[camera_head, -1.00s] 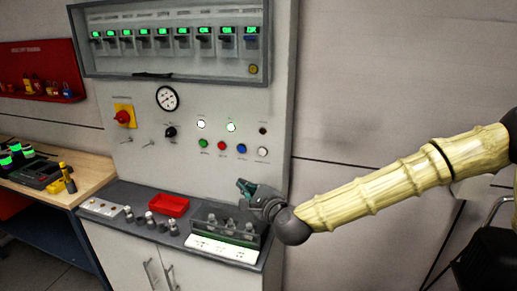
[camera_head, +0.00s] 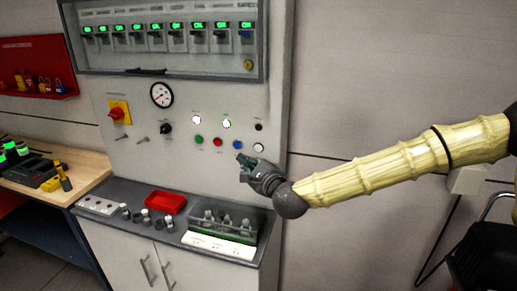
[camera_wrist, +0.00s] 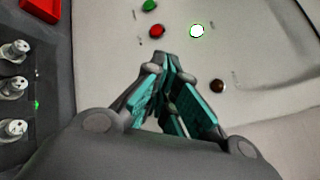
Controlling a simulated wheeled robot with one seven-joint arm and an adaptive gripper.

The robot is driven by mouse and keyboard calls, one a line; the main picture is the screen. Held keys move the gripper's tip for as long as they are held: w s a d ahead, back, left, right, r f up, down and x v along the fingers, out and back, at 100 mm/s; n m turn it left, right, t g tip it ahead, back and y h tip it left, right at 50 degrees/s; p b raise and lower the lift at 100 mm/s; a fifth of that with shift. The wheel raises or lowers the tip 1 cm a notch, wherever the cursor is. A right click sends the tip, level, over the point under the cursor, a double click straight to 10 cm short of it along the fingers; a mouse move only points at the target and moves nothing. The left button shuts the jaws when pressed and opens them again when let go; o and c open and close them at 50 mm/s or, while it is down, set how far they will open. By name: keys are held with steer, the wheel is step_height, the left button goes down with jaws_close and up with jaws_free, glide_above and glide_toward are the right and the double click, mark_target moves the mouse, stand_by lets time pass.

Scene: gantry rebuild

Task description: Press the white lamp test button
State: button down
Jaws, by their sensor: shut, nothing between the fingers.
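The white button (camera_head: 258,147) is at the right end of the lower row on the grey control panel, beside the blue button (camera_head: 237,144). My gripper (camera_head: 243,163) is shut and empty, with its teal fingertips just below and to the left of the white button in the head view. I cannot tell whether the fingertips touch the panel. In the wrist view my gripper (camera_wrist: 168,68) points at the panel. It shows a red button (camera_wrist: 157,31), a lit white lamp (camera_wrist: 197,31) and a dark lamp (camera_wrist: 217,86); the white button seems hidden behind the fingers.
A green button (camera_head: 198,140) is left of the red one in the row. Below, the bench ledge holds a red tray (camera_head: 165,202) and a clear-sided rack (camera_head: 222,222). A yellow-backed red knob (camera_head: 119,112) and a gauge (camera_head: 162,95) are farther left.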

steer(key=shift+w+d+b, duration=0.1)
steer(key=shift+w+d, duration=0.25)
steer(key=shift+w, duration=0.65)
steer(key=shift+w+d+b, duration=0.1)
steer(key=shift+w+d, duration=0.2)
steer(key=shift+w, duration=0.65)
steer(key=shift+w+d+b, duration=0.1)
steer(key=shift+w+d, duration=0.25)
steer(key=shift+w, duration=0.65)
steer(key=shift+w+d+b, duration=0.25)
steer(key=shift+w+b, duration=0.5)
stand_by(0.5)
steer(key=shift+s+a, duration=0.25)
steer(key=shift+s, duration=0.5)
steer(key=shift+s, duration=0.1)
steer(key=shift+s+a+b, duration=0.25)
steer(key=shift+s, duration=0.5)
steer(key=shift+s+a+b, duration=0.2)
steer(key=shift+s+a, duration=0.1)
steer(key=shift+s, duration=0.5)
steer(key=shift+s+a+b, duration=0.25)
steer(key=shift+s, duration=0.5)
